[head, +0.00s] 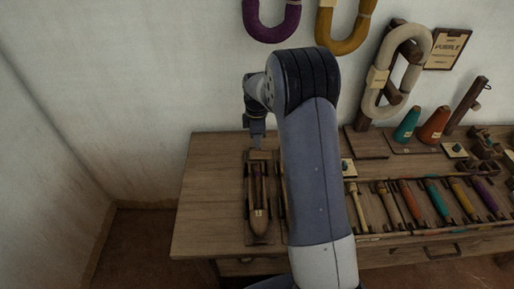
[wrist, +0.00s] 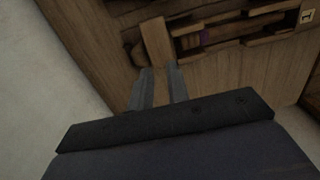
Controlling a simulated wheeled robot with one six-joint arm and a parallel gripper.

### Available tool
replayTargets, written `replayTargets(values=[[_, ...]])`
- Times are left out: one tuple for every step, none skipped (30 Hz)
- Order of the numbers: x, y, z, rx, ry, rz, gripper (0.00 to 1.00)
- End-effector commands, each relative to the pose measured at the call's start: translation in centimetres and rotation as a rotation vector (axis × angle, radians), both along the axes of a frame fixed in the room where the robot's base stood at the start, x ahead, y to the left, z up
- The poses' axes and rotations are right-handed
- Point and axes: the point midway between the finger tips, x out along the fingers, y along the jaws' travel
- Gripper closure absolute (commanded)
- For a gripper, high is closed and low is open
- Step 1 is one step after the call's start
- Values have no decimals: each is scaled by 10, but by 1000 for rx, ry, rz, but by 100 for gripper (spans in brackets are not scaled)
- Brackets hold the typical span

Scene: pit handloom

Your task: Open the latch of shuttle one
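The shuttle with the "1" label (wrist: 307,15) lies in a dark cradle on the left part of the wooden table; the wooden shuttle (head: 258,212) also shows in the head view. A small light-brown wooden block, seemingly its latch (wrist: 156,40), stands out at the shuttle's far end, set across its body. My gripper (wrist: 160,68) points at this block, its two fingers apart with a narrow gap. The block's near end reaches the fingertips; I cannot tell whether they touch. In the head view my gripper (head: 257,143) is over the cradle's far end. My arm hides what lies right of the shuttle.
Several coloured bobbins (head: 437,200) lie in a rack to the right. Teal (head: 407,125) and orange (head: 434,125) cones and a wooden stand with a pale yarn hank (head: 405,65) are at the back. The table's left end (head: 205,200) is bare.

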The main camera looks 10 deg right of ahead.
Motion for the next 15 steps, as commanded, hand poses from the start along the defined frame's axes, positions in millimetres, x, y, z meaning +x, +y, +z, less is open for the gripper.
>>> replayTargets(values=[[0,0,11,0,-3,0,83],[0,0,15,-1,-3,0,83],[0,0,21,0,-1,0,83],[0,0,24,0,-1,0,83],[0,0,28,0,-2,0,83],[0,0,31,0,-1,0,83],[0,0,33,0,0,0,83],[0,0,35,0,0,0,83],[0,0,36,0,1,0,83],[0,0,37,0,1,0,83],[0,0,37,0,1,0,83],[0,0,38,0,1,0,83],[0,0,38,0,1,0,83],[0,0,37,0,1,0,83],[0,0,37,0,1,0,83]])
